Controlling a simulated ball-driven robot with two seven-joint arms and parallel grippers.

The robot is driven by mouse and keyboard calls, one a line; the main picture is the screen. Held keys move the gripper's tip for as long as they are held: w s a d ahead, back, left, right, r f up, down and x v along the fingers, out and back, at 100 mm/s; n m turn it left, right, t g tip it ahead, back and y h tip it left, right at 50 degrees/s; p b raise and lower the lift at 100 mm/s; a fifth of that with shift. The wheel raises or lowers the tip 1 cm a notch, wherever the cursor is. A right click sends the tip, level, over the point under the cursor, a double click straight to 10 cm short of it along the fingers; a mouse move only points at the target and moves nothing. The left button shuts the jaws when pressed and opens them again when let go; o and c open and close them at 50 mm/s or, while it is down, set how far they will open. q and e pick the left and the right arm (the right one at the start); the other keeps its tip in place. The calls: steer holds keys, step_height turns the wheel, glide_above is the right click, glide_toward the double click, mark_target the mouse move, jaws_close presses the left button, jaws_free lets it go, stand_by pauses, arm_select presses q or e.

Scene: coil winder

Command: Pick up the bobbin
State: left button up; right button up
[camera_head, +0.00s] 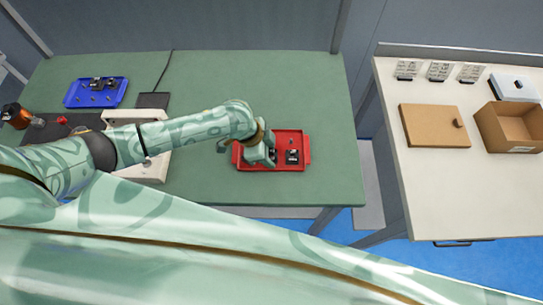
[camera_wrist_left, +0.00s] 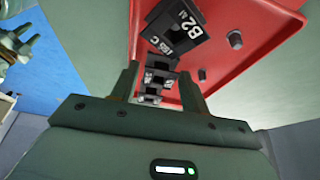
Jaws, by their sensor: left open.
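My left gripper (camera_head: 260,160) is over the left part of the red tray (camera_head: 290,135) on the green table. In the left wrist view its two fingers (camera_wrist_left: 160,75) are apart, with smaller black labelled pieces (camera_wrist_left: 157,83) showing in the gap between them. I cannot tell whether they touch the fingers. A larger black piece marked B2 (camera_wrist_left: 178,38) lies beyond the fingertips. In the head view a black piece (camera_head: 292,157) sits in the tray right of the gripper. Which piece is the bobbin is not clear.
A blue tray (camera_head: 85,101) with several dark parts stands at the table's back left. Small grey pegs (camera_wrist_left: 235,39) rise from the red tray. A separate white table at right holds a brown board (camera_head: 432,128) and an open cardboard box (camera_head: 492,134). Green tabletop behind the red tray is clear.

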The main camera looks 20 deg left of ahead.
arm_select(q)
steer(key=shift+f, duration=0.1)
steer(key=c, duration=0.7)
steer(key=shift+r, duration=0.6)
steer(key=s+r+p, duration=0.2)
steer(key=s+r, duration=0.2)
steer(key=s+d+r+p, duration=0.1)
steer(key=s+r+p, duration=0.1)
steer(key=s+r, duration=0.2)
steer(key=s+r+p, duration=0.2)
steer(key=s+r, duration=0.1)
steer(key=s, duration=0.3)
steer(key=shift+d+r+p, duration=0.3)
steer(key=shift+r+p, duration=0.05)
steer(key=shift+r, duration=0.05)
steer(key=shift+w, duration=0.1)
